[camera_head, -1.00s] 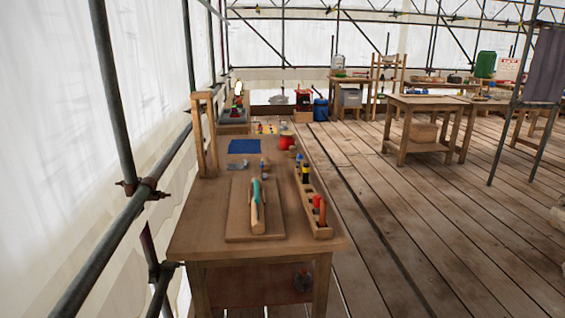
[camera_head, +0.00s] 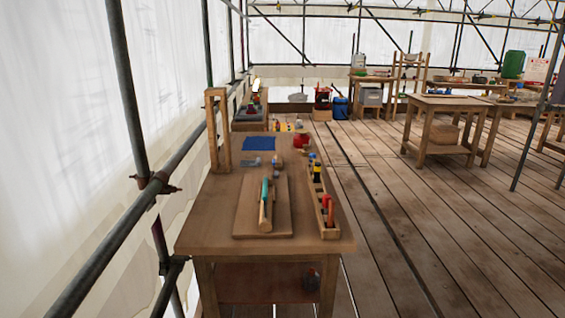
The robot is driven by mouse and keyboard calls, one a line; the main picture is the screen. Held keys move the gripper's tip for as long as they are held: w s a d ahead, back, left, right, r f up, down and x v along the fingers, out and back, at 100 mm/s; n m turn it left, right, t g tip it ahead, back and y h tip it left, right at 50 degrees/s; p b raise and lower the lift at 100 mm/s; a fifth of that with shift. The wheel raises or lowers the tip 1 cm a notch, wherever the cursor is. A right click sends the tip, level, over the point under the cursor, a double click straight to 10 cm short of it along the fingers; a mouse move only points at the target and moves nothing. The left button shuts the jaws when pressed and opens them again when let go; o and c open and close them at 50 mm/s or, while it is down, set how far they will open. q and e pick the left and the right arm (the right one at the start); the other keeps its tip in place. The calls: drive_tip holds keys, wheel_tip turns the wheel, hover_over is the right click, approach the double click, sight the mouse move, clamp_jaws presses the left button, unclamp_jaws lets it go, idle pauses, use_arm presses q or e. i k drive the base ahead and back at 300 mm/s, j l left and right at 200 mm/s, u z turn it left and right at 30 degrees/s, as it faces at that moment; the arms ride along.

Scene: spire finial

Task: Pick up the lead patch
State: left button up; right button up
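A small grey flat piece (camera_head: 221,167) lies on the near wooden workbench (camera_head: 210,215), close to its left side by a wooden frame. It may be the lead patch, but it is too small to tell. Neither of my grippers is in view.
On the bench are a wooden board (camera_head: 246,220) with a teal-topped wooden tool (camera_head: 265,205), a rack of coloured-handled tools (camera_head: 329,234), a blue cloth (camera_head: 258,144) and a red pot (camera_head: 301,140). Scaffold poles line the left. Open plank floor (camera_head: 420,230) lies to the right.

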sight(257, 162)
drive_tip(key=i+l+z, duration=1.35)
drive_tip(key=i+u, duration=0.1)
drive_tip(key=i, duration=0.55)
drive_tip(key=i+l, duration=0.15)
drive_tip(key=i, duration=0.5)
drive_tip(key=i+u, duration=0.3)
drive_tip(key=u, duration=0.15)
drive_tip(key=i+u, duration=0.3)
drive_tip(key=u, duration=0.15)
drive_tip(key=i+l+u, duration=0.2)
drive_tip(key=u, duration=0.2)
drive_tip(key=i+l+u, duration=0.3)
drive_tip(key=u, duration=0.15)
drive_tip(key=i+l+u, duration=0.25)
drive_tip(key=l+u, duration=0.2)
drive_tip(key=j, duration=0.1)
